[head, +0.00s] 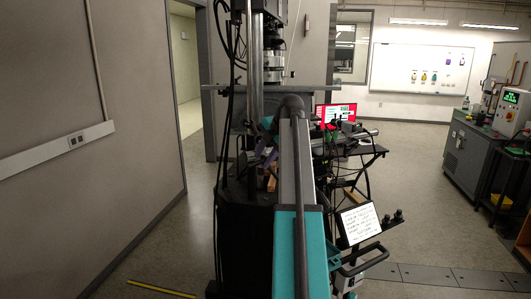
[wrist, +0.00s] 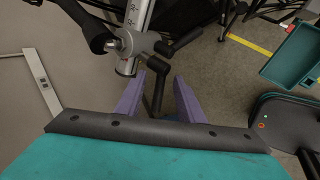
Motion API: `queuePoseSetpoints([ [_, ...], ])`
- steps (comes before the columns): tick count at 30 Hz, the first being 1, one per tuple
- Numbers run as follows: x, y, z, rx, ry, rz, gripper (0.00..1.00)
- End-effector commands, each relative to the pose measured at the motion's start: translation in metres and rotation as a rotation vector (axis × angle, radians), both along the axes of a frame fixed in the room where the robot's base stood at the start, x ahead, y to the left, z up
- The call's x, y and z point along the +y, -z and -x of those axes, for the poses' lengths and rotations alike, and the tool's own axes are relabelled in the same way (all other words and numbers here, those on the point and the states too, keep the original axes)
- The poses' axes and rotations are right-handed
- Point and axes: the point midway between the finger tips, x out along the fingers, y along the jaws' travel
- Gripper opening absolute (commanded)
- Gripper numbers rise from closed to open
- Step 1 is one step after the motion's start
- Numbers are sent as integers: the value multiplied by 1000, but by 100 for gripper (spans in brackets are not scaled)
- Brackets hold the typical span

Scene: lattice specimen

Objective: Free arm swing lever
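In the wrist view, my gripper (wrist: 159,78) has two purple fingers spread apart, with a clear gap between them. A silver post with a metal clamp joint (wrist: 148,42) stands beyond the fingertips. A dark lever-like bar (wrist: 159,92) runs down from the joint and shows between the fingers; I cannot tell how far beyond them it lies or whether it touches. Another short black handle (wrist: 183,38) points up right from the joint. In the head view, my gripper (head: 265,160) is a small purple shape beside the machine, mostly hidden by my arm. The lever cannot be made out there.
A tall black test machine (head: 240,230) with cables stands ahead. A teal tray (wrist: 295,55) is at the wrist view's right. Floor at the right is open.

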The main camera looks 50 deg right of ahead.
Motion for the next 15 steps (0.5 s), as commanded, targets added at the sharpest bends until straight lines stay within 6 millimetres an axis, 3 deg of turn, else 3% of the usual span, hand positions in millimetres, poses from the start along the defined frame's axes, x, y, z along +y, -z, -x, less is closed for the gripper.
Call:
queuePoseSetpoints([
  [8,0,1,-1,0,-1,1,35],
  [15,1,0,-1,-1,-1,1,0],
])
